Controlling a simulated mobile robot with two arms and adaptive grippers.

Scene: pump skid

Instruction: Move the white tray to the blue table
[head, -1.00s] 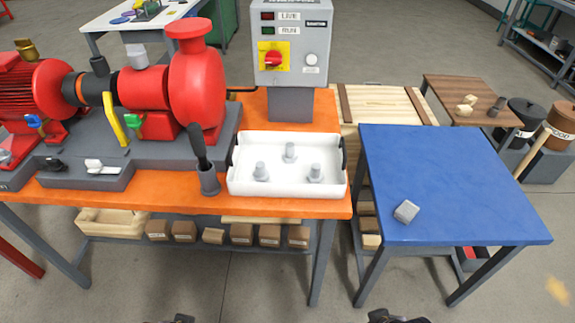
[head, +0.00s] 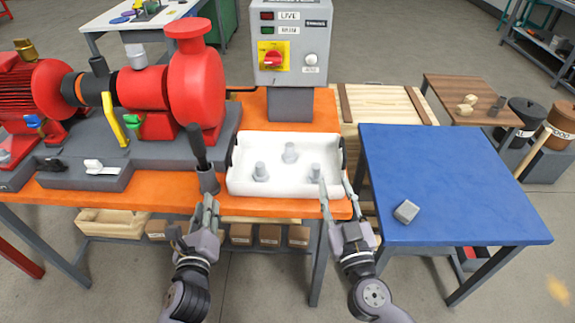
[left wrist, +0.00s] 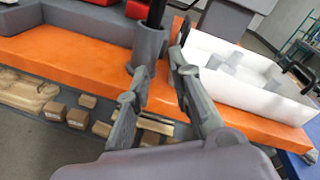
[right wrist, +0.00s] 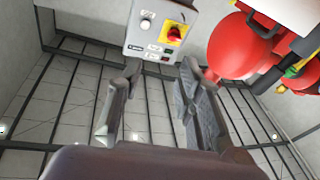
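The white tray (head: 245,182) sits on the orange workbench with three grey bolts standing in it and a dark handle at each end. It also shows in the left wrist view (left wrist: 245,90). The blue table (head: 450,185) stands to the right, apart from the bench. My left gripper (head: 206,203) is open and empty in front of the grey cup, left of the tray. My right gripper (head: 336,185) is open at the tray's right front corner; its fingers overlap the tray's right end in the head view. I cannot tell whether they touch it.
A grey block (head: 406,211) lies on the blue table's left part. A grey cup (head: 208,182) with a dark handle in it stands just left of the tray. The control box (head: 290,50) rises behind the tray. The rest of the blue tabletop is clear.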

